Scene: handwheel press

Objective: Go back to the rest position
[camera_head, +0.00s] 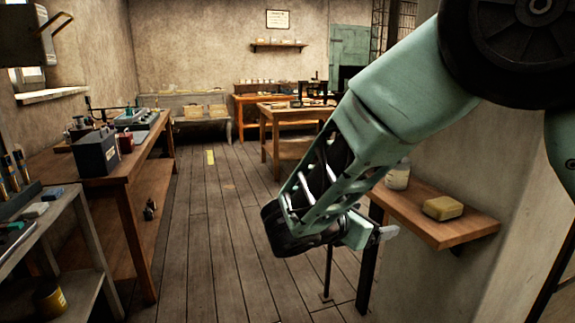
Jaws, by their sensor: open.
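My green arm reaches down from the upper right across the middle of the view. My gripper (386,233) is at its lower end, pointing right, with a pale fingertip showing. It is open and I see nothing held in it. It hangs in front of the left end of a wooden wall shelf (462,232), apart from the things on it. The rest of the jaws is hidden or too small to make out. I cannot pick out the handwheel press.
A long workbench (128,185) with boxes runs along the left. A wooden table (285,115) stands behind.

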